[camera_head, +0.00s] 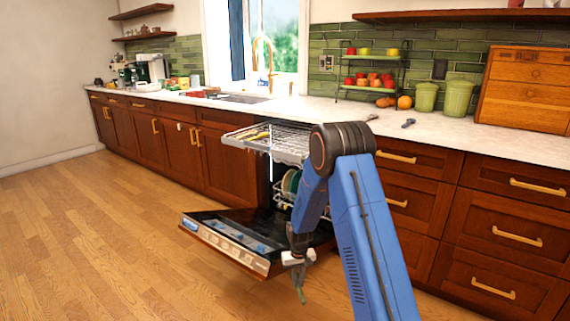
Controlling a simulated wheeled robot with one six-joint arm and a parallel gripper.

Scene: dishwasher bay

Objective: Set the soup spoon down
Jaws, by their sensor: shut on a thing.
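My gripper (298,262) points down at the front right corner of the open dishwasher door (225,243). It is shut on a thin, greenish thing (301,295), seemingly the soup spoon, whose visible end hangs below the jaws. The floor shows behind that end; its exact height is unclear. The spoon's upper part is hidden by the jaws.
The upper rack (285,140) is pulled out and holds yellow utensils. Plates stand in the lower rack (313,212), partly hidden by my arm. The counter (450,130) holds a small dark blue item (408,123). The floor at left is clear.

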